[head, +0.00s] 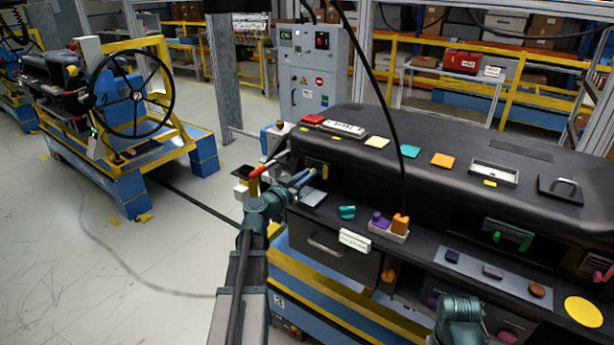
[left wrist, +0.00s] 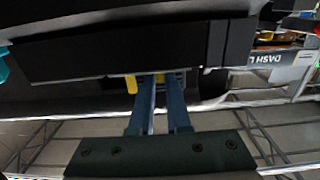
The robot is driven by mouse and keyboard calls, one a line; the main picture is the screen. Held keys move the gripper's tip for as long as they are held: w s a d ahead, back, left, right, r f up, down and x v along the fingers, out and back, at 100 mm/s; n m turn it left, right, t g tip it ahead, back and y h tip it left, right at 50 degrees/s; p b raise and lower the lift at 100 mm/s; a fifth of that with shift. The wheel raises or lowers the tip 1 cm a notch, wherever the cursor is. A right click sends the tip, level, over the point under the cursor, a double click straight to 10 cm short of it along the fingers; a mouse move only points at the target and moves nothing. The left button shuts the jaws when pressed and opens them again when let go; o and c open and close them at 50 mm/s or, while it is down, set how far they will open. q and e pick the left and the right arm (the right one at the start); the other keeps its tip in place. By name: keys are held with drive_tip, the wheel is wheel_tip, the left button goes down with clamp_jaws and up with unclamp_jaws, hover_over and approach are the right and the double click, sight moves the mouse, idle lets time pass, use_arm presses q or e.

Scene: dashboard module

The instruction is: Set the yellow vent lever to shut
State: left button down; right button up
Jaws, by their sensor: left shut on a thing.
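The yellow vent lever (head: 325,171) shows as a small yellow piece at the left end of the black dashboard in the head view. My left gripper (head: 306,178) reaches it from the left with its blue fingers. In the left wrist view my left gripper (left wrist: 160,88) has its fingertips close together at a dark slot, with yellow between and beside them. The gripper is shut on the yellow lever (left wrist: 131,84). The fingers and the dark panel hide much of the lever, so its exact setting cannot be told.
The black dashboard (head: 470,160) fills the right side, with coloured pads on top. A shelf below holds an orange block (head: 400,223) and a purple piece (head: 380,219). A red-tipped stalk (head: 268,168) is close to my left wrist. A steering wheel stand (head: 131,95) is at left.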

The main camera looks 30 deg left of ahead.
idle(0.5)
use_arm(q)
drive_tip(key=a, duration=0.2)
drive_tip(key=shift+w+a, duration=0.15)
drive_tip(key=shift+a, duration=0.25)
drive_tip(key=c, duration=0.9)
unclamp_jaws()
drive_tip(key=s, duration=0.9)
drive_tip(key=s+a, duration=0.1)
drive_tip(key=s, duration=0.4)
